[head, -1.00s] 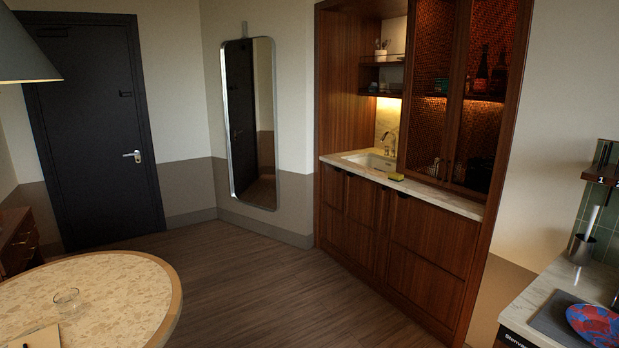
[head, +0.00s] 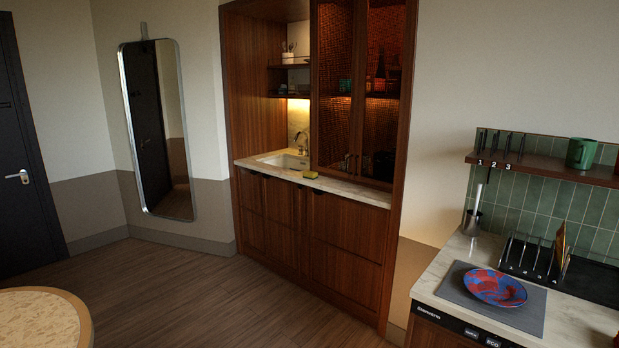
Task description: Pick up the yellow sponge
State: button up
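The yellow sponge (head: 311,174) is small in the head view. It lies near the front edge of the pale stone counter (head: 353,190) in the wooden kitchenette alcove, just right of the sink (head: 286,161). A yellow face and a darker part show on it; finer detail is too small to tell. My gripper is not in view, and no part of my arm shows.
Wood floor (head: 205,295) is clear before the alcove. A round table (head: 45,318) stands at lower left. At right, a counter (head: 437,277) carries a red and blue plate (head: 495,287), a rack (head: 530,258) and a utensil holder (head: 471,222). A green mug (head: 581,153) sits on the shelf above.

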aim_at(308, 174)
jog(key=i, duration=1.05)
jog(key=i+u, duration=0.1)
jog(key=i, duration=2.05)
jog(key=i+l+u, duration=0.1)
jog(key=i, duration=1)
jog(key=i+l, duration=0.15)
jog(key=i, duration=0.9)
